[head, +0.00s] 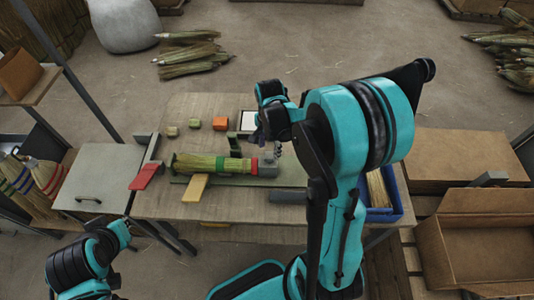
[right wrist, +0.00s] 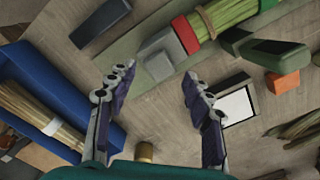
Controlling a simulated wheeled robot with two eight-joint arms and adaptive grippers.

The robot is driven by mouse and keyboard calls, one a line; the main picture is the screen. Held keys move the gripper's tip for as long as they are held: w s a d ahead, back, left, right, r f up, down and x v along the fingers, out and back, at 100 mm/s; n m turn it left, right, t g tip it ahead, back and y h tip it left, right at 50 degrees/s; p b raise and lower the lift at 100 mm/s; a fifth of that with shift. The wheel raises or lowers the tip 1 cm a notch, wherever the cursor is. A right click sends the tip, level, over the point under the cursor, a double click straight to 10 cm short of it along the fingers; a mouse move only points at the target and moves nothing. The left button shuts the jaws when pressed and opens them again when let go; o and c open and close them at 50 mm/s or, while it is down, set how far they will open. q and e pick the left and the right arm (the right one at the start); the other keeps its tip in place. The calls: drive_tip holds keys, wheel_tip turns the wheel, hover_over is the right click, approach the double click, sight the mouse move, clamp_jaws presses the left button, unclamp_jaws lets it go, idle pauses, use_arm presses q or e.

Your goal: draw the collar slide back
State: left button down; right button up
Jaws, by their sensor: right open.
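A bundle of broom straw (head: 200,164) lies along a green rail on the table, with a green band around it. A red collar (head: 254,166) rings its right end, against a grey block (head: 268,166) that looks like the collar slide. In the right wrist view the grey block (right wrist: 170,48) and red collar (right wrist: 186,35) lie beyond the fingertips. My right gripper (head: 277,148) is above the block in the head view, partly hidden by its own arm. In its wrist view the gripper (right wrist: 158,85) is open, with nothing between its fingers. My left gripper does not show.
A blue bin of straw (head: 383,213) stands to the right of the bundle. A red lever (head: 144,176) and a yellow block (head: 195,188) flank the bundle. An orange block (head: 220,123) and a white-topped tray (head: 248,121) lie behind it. An open cardboard box (head: 480,250) is at right.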

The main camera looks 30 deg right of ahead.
sight(269, 155)
drive_tip(key=shift+f+b, duration=0.4)
drive_tip(key=shift+f, duration=1.45)
drive_tip(key=shift+c, duration=0.2)
clamp_jaws()
drive_tip(key=s+d, duration=0.3)
drive_tip(key=d, duration=0.2)
drive_tip(key=shift+d+b, duration=0.25)
drive_tip(key=shift+b, duration=0.05)
drive_tip(key=shift+c, duration=1.1)
unclamp_jaws()
drive_tip(key=shift+s, duration=0.15)
drive_tip(key=shift+o, duration=1.3)
drive_tip(key=shift+s+d, duration=0.1)
drive_tip(key=shift+d, duration=0.05)
